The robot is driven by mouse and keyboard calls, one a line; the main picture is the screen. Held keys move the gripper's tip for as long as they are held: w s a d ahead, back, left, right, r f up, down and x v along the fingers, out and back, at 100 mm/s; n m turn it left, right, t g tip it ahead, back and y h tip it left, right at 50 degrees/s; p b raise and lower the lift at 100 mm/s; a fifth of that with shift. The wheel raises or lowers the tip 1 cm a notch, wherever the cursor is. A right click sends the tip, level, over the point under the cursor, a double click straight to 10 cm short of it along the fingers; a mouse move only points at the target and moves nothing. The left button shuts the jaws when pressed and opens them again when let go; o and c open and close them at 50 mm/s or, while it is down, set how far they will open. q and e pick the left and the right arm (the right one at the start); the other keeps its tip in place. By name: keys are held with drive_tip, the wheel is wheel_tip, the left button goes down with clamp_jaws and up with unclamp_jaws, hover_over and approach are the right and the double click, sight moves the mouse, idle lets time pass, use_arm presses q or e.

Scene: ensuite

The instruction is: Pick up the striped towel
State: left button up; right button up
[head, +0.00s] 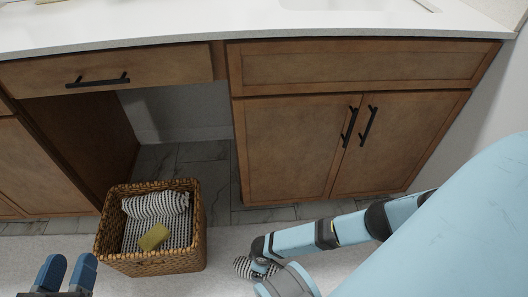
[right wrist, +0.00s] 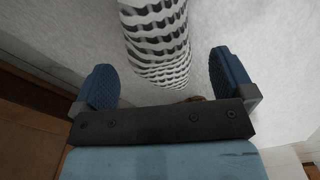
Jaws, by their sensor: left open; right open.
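A rolled black-and-white striped towel (right wrist: 155,40) lies on the pale floor covering in the right wrist view. In the head view its end (head: 241,267) shows beside my right arm, and the rest is hidden behind the arm. My right gripper (right wrist: 165,78) is open above the towel, its two blue fingers apart on either side of the roll's near end. My left gripper (head: 66,272) is open and empty at the lower left of the head view.
A wicker basket (head: 160,264) stands left of the towel, holding another striped towel (head: 155,204) and a yellow-green block-like item (head: 154,237). Wooden cabinets (head: 290,140) under a white countertop (head: 150,25) stand behind. Pale floor covering is clear between basket and towel.

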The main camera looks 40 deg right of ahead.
wheel_tip(320, 180, down, 4)
drive_tip(key=b, duration=0.2)
drive_tip(key=shift+s+d+f+b, duration=0.1)
drive_tip(key=shift+s+d+b, duration=0.05)
drive_tip(key=shift+b, duration=0.2)
drive_tip(key=shift+f, duration=0.25)
use_arm(q)
drive_tip(key=shift+w+a+r+m+t+h, duration=0.1)
drive_tip(key=shift+w+a+m+t+h, duration=0.1)
drive_tip(key=shift+w+a+m+t, duration=0.3)
drive_tip(key=shift+w+r+m+t+h, duration=0.1)
drive_tip(key=shift+w+m+h, duration=0.15)
drive_tip(key=shift+m, duration=0.45)
use_arm(e)
drive_tip(key=shift+r, duration=0.1)
drive_tip(key=c, duration=1)
